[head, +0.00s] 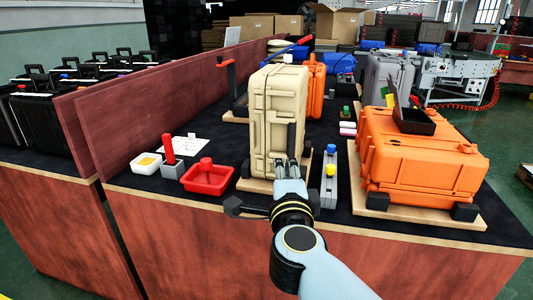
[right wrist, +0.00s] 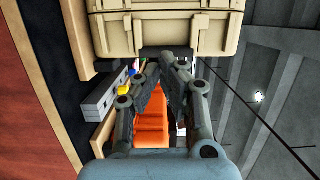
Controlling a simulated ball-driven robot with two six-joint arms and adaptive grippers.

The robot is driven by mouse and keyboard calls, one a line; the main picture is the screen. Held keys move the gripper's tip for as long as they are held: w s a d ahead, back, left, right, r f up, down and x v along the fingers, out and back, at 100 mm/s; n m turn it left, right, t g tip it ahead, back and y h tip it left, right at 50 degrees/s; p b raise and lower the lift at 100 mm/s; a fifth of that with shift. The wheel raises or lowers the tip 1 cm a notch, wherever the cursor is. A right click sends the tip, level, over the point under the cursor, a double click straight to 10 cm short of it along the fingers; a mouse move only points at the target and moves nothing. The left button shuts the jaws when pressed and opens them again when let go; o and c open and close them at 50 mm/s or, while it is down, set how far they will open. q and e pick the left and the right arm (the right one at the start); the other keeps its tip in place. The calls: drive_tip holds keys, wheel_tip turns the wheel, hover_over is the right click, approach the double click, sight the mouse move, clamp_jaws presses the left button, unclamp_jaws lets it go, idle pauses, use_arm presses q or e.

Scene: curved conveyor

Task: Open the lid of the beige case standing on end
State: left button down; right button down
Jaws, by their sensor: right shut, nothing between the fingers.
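The beige case (head: 277,105) stands on end on a wooden board (head: 262,186) near the front edge of the table. Its lid looks closed. A dark handle shows on its front right side in the head view. My right gripper (head: 287,168) is at the lower front of the case, its fingers shut and empty. In the right wrist view the fingers (right wrist: 165,72) come together just beside the case (right wrist: 168,30); I cannot tell whether they touch it. My left gripper is not in view.
An orange case (head: 420,150) lies on a board at right, with a small open black box (head: 412,121) on top. A red tray (head: 207,176) and white tray (head: 146,163) sit left. A grey block with buttons (head: 329,180) stands close right of the beige case.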

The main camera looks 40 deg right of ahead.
sight(264, 137)
drive_tip(key=x, duration=1)
drive_tip(key=shift+d+r, duration=0.1)
drive_tip(key=shift+r, duration=0.15)
drive_tip(key=w+a, duration=0.1)
drive_tip(key=w+a+b, duration=0.1)
drive_tip(key=shift+w+a+f, duration=0.1)
drive_tip(key=shift+w+a, duration=0.05)
drive_tip(key=shift+w, duration=0.15)
drive_tip(key=shift+w+a, duration=0.2)
drive_tip(key=shift+w, duration=0.05)
drive_tip(key=shift+w, duration=0.1)
